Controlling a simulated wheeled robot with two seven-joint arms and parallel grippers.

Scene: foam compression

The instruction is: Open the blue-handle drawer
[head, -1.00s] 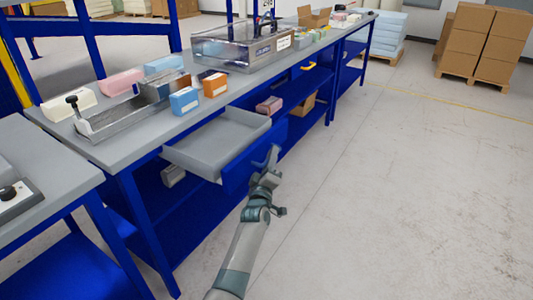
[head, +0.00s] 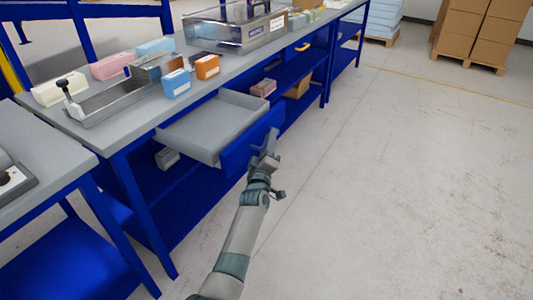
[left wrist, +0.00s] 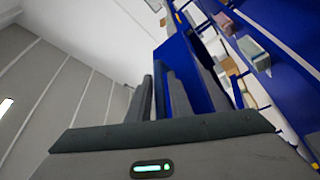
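The drawer, a grey tray (head: 215,125) with a blue front panel (head: 238,150), stands well out from under the grey worktop in the head view. The tray looks empty. My left gripper (head: 268,150) is at the outer face of the front panel. In the left wrist view, its two dark fingers (left wrist: 160,100) stand on either side of a narrow blue bar (left wrist: 158,75), which looks like the handle. The fingers look closed on it; the handle is hidden by the gripper in the head view. My right gripper is not in view.
On the worktop (head: 130,120) are a metal fixture (head: 105,105), coloured foam blocks and a clear-sided machine (head: 235,30). A yellow handle (head: 302,48) shows farther along the bench. Shelves lie below. The floor (head: 390,190) to the right is clear.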

